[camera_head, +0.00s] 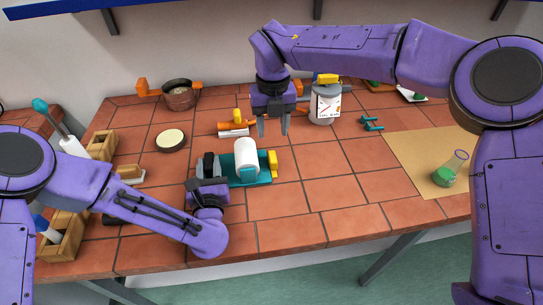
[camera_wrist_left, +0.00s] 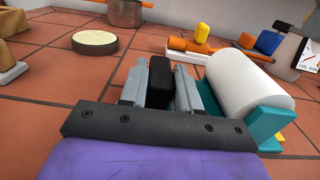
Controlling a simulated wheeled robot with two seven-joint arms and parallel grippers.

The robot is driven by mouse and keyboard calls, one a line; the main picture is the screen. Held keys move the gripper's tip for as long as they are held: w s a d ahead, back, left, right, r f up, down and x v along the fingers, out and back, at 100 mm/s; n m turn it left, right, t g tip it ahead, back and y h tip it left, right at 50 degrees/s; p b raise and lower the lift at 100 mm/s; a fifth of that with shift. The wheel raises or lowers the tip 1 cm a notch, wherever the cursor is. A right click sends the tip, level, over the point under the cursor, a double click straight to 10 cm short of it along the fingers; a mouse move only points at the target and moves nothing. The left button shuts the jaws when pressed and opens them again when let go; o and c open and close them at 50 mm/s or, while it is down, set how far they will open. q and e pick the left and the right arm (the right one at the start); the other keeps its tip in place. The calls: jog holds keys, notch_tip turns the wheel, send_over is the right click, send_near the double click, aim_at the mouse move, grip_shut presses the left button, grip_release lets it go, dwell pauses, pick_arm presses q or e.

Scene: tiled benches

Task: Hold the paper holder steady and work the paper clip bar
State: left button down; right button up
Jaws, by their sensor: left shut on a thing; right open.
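The paper holder (camera_head: 262,180) stands on the tiled bench, a teal base carrying a white paper roll (camera_head: 246,157). A yellow piece (camera_head: 273,163), possibly the clip bar, is at its right end. My left gripper (camera_head: 210,166) is at the holder's left end, shut on a black block (camera_wrist_left: 160,82) that looks like part of the holder. The left wrist view shows the white roll (camera_wrist_left: 248,88) and teal base (camera_wrist_left: 276,122) just right of the fingers. My right gripper (camera_head: 273,125) is open and empty, pointing down behind and slightly right of the roll.
An orange-and-white tool (camera_head: 234,129) lies behind the holder, left of my right gripper. A grey canister (camera_head: 325,105) and a teal piece (camera_head: 371,123) are further right. A pot (camera_head: 180,97) and round pale-topped disc (camera_head: 171,139) are behind left. Tiles right of the holder are clear.

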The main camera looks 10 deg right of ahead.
aim_at(273, 156)
notch_tip(273, 156, down, 10)
dwell(0.4)
grip_shut()
jog(key=shift+d, duration=0.1)
jog(key=shift+d, duration=1.45)
jog(key=shift+w+d, duration=0.1)
jog(key=shift+d, duration=1.55)
